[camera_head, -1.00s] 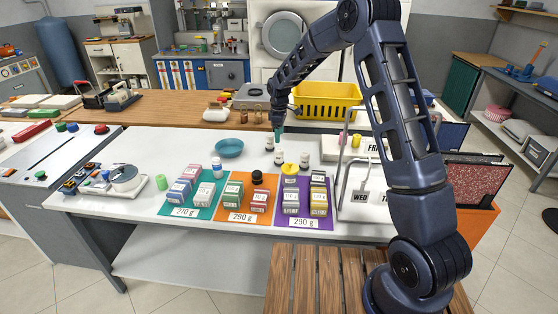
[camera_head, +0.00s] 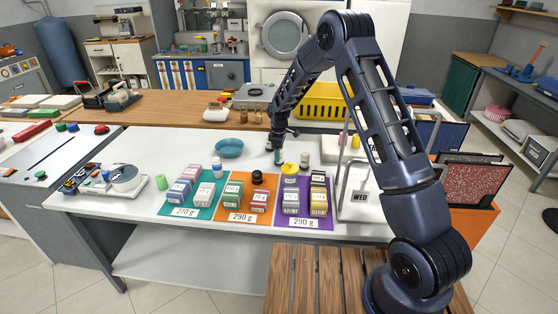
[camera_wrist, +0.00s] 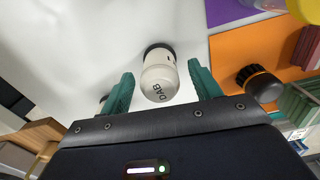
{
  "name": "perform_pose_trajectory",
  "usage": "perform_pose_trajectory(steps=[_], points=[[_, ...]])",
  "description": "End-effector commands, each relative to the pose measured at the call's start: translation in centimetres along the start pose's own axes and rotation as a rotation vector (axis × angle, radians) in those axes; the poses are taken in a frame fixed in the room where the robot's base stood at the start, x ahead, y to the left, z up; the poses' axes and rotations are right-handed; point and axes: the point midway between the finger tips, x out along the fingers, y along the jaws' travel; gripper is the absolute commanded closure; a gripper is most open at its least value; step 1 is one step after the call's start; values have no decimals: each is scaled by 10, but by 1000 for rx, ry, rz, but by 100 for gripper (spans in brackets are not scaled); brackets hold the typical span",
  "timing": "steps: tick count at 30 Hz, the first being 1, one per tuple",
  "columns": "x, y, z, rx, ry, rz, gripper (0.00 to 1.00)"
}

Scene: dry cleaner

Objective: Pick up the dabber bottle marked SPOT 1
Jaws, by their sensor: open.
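A small white bottle (camera_wrist: 160,85) with a dark band at its far end and the letters DAB shows in the wrist view, between the two teal fingers of my open gripper (camera_wrist: 161,78). There is a gap on both sides and I see no contact. The marking SPOT 1 is not readable. In the head view, my gripper (camera_head: 279,155) is low over the white table behind the purple mat, and it largely hides the bottle there. Another small pale bottle (camera_head: 304,160) stands just to the right of it.
Behind the purple mat (camera_head: 303,223) is a yellow-topped item (camera_head: 290,169). A black-topped bottle (camera_head: 257,178) stands on the orange mat (camera_head: 236,217). A teal bowl (camera_head: 229,148) is to the left. A white stand marked WED (camera_head: 361,197) is to the right.

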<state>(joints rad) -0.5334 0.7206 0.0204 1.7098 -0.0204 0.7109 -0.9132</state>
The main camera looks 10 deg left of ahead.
Motion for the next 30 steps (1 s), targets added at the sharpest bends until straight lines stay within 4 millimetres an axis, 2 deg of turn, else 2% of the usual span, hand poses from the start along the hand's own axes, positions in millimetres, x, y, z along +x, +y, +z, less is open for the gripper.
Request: perform_pose_trajectory(steps=[4,11,12,18,20,30], points=[[18,0,0,-1,-1,0,37],[22,0,0,-1,0,1,37],[22,0,0,-1,0,1,39],[22,0,0,0,0,1,78],[22,0,0,0,0,1,88],[16,0,0,0,1,2,88]])
